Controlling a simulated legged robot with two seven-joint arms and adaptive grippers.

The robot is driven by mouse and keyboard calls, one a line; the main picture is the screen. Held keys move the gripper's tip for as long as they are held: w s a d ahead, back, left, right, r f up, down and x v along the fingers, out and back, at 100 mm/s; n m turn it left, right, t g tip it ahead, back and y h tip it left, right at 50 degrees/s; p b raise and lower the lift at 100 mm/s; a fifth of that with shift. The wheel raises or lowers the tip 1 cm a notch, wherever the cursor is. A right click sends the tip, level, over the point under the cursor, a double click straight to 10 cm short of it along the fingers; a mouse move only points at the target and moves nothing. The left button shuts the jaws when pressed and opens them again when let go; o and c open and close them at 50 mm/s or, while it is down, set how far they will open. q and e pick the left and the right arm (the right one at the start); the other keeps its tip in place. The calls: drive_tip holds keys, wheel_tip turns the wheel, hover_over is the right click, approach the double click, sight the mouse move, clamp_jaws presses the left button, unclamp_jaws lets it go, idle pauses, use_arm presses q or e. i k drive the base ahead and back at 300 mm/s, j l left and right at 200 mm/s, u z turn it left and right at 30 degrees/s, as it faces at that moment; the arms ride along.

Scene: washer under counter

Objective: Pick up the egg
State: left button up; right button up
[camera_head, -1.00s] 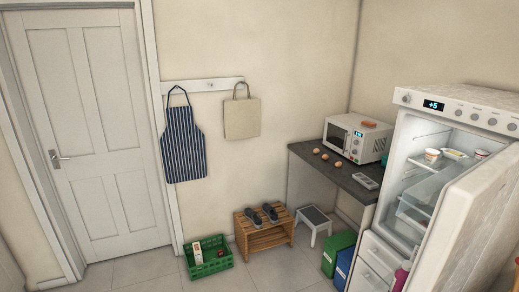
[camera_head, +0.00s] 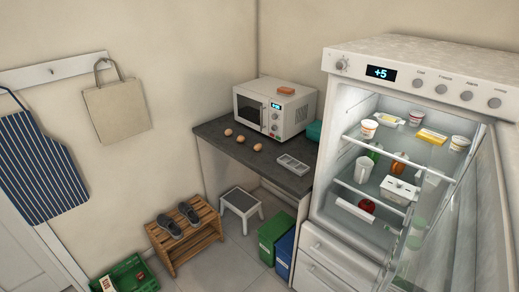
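Three brown eggs lie on the dark counter (camera_head: 275,178) in front of the microwave. The left egg (camera_head: 228,132) is nearest the counter's left end, the middle egg (camera_head: 241,138) is close beside it, and the right egg (camera_head: 258,147) lies a little further right. A grey tray with compartments (camera_head: 293,163) lies on the counter to the right of the eggs. Neither of my grippers shows in the view.
A white microwave (camera_head: 290,112) stands at the back of the counter. The open fridge (camera_head: 345,150) stands to the right, its door (camera_head: 480,200) swung out toward me. A wooden bench (camera_head: 185,240) with shoes, a step stool (camera_head: 241,206) and a green crate (camera_head: 125,275) stand on the floor.

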sight(258, 147)
drive_tip(key=z, duration=0.3)
drive_tip(key=i+j+z, duration=0.3)
drive_tip(key=z, duration=0.15)
drive_tip(key=i+j+z, duration=0.4)
drive_tip(key=k+j, duration=0.05)
drive_tip(key=k, duration=0.05)
